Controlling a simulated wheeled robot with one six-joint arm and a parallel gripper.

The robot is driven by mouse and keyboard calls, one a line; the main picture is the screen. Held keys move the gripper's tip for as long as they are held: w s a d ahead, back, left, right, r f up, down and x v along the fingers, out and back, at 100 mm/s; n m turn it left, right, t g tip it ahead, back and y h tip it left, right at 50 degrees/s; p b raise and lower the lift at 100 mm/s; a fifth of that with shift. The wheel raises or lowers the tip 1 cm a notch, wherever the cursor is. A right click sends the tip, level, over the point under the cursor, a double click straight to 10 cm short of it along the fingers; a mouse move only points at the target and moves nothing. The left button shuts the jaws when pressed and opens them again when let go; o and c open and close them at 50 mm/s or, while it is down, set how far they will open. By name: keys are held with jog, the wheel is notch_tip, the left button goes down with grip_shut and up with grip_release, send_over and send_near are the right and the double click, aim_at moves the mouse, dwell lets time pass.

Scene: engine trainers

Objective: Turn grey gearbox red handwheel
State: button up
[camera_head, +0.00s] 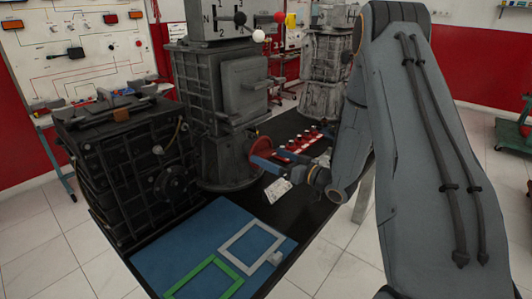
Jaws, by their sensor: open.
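The grey gearbox (207,92) stands upright at the middle of the black table. Its small red handwheel (261,143) sits low on its right side, partly hidden by my gripper. My gripper (258,160) comes in from the right, with blue fingers open at the wheel. Whether the fingers touch the rim or stand just off it, I cannot tell. My grey arm fills the right of the view.
A dark gearbox (125,165) stands at the left, and a lighter one (325,68) behind. A red rack (303,143) of several pieces and a white card (278,190) lie near my gripper. A blue mat (182,240) with green and white frames is in front.

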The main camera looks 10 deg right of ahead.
aim_at(268, 155)
jog(key=shift+x, duration=1.55)
jog(key=c, duration=0.7)
